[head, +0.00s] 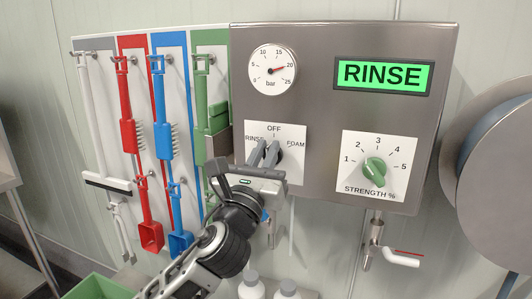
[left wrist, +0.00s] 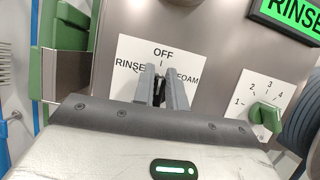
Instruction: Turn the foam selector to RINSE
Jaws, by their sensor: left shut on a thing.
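The foam selector is a dark knob (left wrist: 160,88) on a white plate (head: 290,133) marked RINSE on the left, OFF at the top and FOAM on the right. My left gripper (head: 264,153) is at the plate with its two grey fingers shut on the knob; they also show in the left wrist view (left wrist: 161,90). The fingers hide most of the knob, so I cannot read where its pointer stands. The green display (head: 383,75) reads RINSE. My right gripper is not in view.
On the same steel panel (head: 320,50) are a pressure gauge (head: 273,70) and a green STRENGTH dial (head: 375,171). Coloured cleaning tools hang on a board at left. A lever valve (head: 400,257) sits below the panel, bottles (head: 251,287) lower down, a round reel (head: 500,170) at right.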

